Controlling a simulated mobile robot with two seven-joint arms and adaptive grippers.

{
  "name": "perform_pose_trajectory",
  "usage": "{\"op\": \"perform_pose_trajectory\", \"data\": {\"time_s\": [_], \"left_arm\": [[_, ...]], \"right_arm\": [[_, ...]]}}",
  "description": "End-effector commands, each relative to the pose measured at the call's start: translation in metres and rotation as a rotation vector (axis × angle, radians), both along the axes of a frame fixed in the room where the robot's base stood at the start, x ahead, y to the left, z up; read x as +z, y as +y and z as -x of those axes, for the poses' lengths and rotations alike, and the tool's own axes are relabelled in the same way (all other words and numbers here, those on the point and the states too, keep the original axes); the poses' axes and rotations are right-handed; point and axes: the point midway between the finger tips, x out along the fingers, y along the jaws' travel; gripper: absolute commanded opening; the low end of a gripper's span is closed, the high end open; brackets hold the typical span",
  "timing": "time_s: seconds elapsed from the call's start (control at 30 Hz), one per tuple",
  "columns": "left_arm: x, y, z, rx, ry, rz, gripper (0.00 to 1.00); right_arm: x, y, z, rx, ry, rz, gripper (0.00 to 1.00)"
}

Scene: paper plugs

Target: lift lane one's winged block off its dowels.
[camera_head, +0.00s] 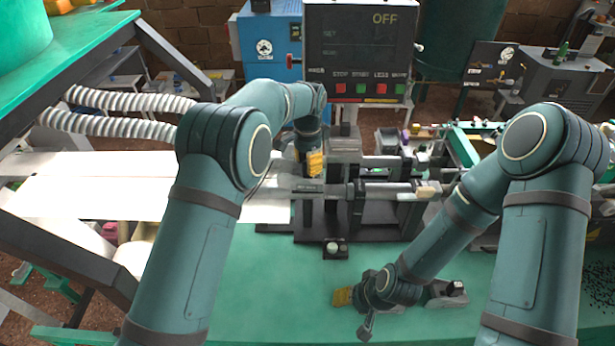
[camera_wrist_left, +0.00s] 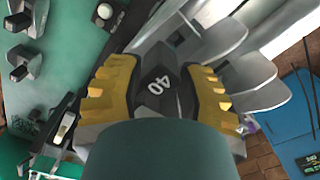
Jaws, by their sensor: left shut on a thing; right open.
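My left gripper (camera_head: 313,163) is at the machine in the middle of the head view, yellow fingers pointing down. My arm and fingers mostly hide this block in the head view. The dowels under it are not visible, so I cannot tell whether it is seated or raised. My right gripper (camera_head: 345,297) is open, low over the green bench at the front.
A control panel (camera_head: 360,45) reading OFF stands behind the machine. White paper (camera_head: 100,190) runs in from the left. Grey pieces with dark tops (camera_head: 445,293) lie beside my right gripper, and similar ones (camera_wrist_left: 22,20) show in the wrist view. The green bench (camera_head: 270,290) is clear front left.

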Motion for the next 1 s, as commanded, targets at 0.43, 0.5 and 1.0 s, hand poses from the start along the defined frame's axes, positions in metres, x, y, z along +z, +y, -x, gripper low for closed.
{"op": "perform_pose_trajectory", "data": {"time_s": [0.43,0.5,1.0], "left_arm": [[0.001,0.0,0.0,0.0,-0.001,0.0,0.0],[0.002,0.0,0.0,0.0,-0.001,0.0,0.0],[0.012,0.0,-0.001,-0.002,-0.006,0.001,0.0]], "right_arm": [[0.001,0.0,0.0,0.0,0.0,0.0,0.47],[0.001,0.0,0.0,0.0,0.0,0.0,0.47],[0.008,0.0,0.0,0.0,0.0,0.0,0.47]]}}
